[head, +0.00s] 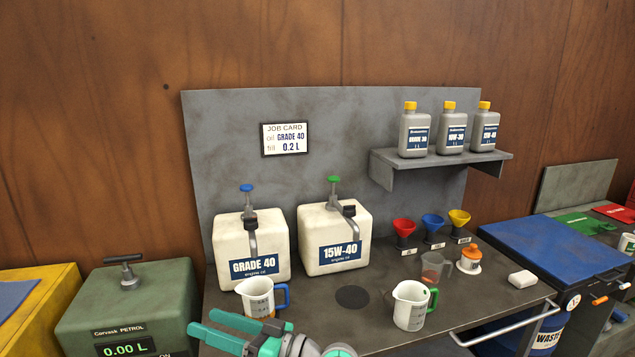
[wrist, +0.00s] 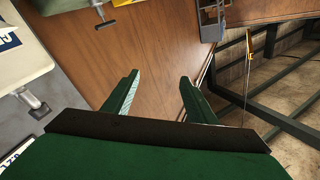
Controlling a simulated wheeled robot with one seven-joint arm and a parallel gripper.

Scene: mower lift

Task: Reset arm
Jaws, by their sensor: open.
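My gripper (head: 228,334) shows at the bottom of the head view, in front of the bench's left front edge. Its two green fingers are apart. In the wrist view my gripper (wrist: 160,98) is open, with nothing between the fingers. The measuring jug with the blue handle (head: 259,297) stands just behind it on the bench, with some amber liquid showing low in it. I cannot tell from this view how wide the gap between gripper and jug is.
The bench (head: 380,325) holds a GRADE 40 canister (head: 237,238), a 15W-40 canister (head: 352,222) and a green-handled jug (head: 410,308). A green petrol unit (head: 165,290) stands left. Colored funnels (head: 432,224) stand behind. A blue-lidded bin (head: 570,245) is at right.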

